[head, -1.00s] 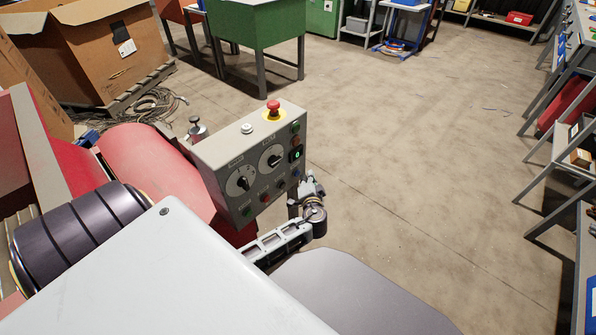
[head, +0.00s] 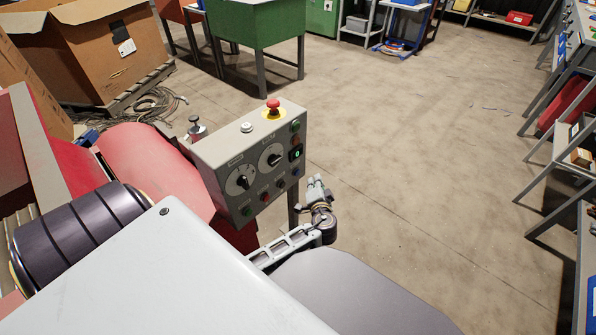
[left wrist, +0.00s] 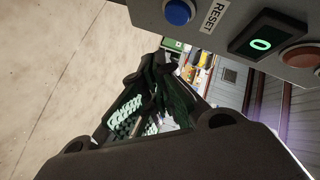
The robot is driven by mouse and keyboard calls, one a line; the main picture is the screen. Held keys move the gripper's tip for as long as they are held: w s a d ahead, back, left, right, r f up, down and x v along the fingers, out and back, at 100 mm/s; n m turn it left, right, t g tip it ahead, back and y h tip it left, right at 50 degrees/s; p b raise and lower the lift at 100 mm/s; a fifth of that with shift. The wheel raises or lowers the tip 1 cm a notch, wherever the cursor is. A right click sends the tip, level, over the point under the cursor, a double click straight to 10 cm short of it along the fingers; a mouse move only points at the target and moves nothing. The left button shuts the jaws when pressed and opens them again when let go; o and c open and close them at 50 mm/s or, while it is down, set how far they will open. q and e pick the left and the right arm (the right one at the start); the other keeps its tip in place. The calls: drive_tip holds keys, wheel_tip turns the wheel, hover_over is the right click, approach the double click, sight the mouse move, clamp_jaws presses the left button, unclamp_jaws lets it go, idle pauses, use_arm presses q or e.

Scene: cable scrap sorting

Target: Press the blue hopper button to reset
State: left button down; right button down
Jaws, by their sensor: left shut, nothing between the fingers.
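The blue button (left wrist: 178,11) shows at the top of the left wrist view, beside a RESET label (left wrist: 214,17). It sits on the grey control box (head: 215,155), and in the head view it is a small blue spot (head: 296,172) at the box's right edge, below the green-lit display. My right gripper is not in view.
The box also carries a red emergency stop (head: 273,106), two black dials and several small coloured buttons. A display (left wrist: 262,44) reads 0. Red machinery (head: 160,170) stands left of the box. Open concrete floor (head: 420,150) lies to the right, with benches at the far right.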

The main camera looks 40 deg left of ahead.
use_arm(q)
drive_tip(key=shift+d, duration=0.8)
drive_tip(key=shift+s, duration=0.1)
idle(0.4)
drive_tip(key=shift+m, duration=0.3)
